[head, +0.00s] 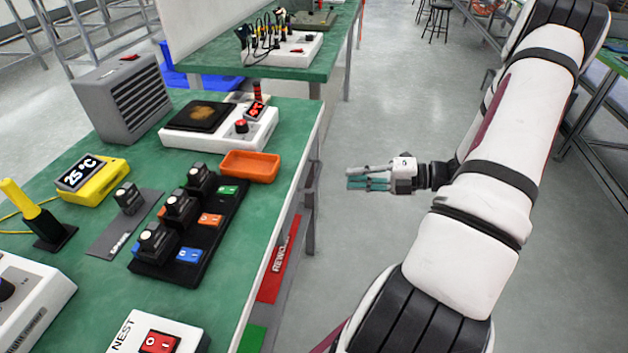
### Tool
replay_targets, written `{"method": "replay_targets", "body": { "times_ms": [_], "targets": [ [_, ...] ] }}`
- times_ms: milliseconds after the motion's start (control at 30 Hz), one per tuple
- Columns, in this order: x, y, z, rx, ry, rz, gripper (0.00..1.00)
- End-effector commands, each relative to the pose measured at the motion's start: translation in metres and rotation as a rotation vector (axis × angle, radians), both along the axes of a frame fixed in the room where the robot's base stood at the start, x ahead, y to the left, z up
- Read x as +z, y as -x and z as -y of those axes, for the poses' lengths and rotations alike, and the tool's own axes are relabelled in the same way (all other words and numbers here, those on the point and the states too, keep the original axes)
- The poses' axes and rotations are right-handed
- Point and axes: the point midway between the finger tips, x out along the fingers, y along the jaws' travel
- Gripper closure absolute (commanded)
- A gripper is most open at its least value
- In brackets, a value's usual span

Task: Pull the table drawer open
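The green-topped table (245,215) fills the left of the head view. No drawer front or handle can be made out clearly; the table's side below the top is seen steeply from above. A red panel lettered "REWO..." (279,262) shows below the table's right edge, partly hidden by the top. A green panel (252,340) shows nearer, cut off by the frame. I cannot tell whether either belongs to a drawer. My gripper (360,179) is right of the table, apart from it, fingers pointing left toward its side. The fingers look parted, with nothing between them.
On the table are an orange tray (250,166), a black fixture rack (190,240), a yellow temperature display (92,180), a grey vented box (122,98) and a white hotplate (220,127). A second green table (270,65) stands behind. The floor (350,260) right of the table is clear.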

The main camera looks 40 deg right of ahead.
Motion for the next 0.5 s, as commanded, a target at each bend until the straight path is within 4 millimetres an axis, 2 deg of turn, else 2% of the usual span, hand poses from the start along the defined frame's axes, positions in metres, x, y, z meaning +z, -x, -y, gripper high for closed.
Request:
{"method": "replay_targets", "body": {
  "times_ms": [300, 500],
  "targets": [
    [-0.015, -0.05, -0.039, 0.004, 0.001, 0.001, 0.82],
    [-0.02, -0.072, -0.057, 0.005, 0.002, 0.001, 0.82]
  ]
}}
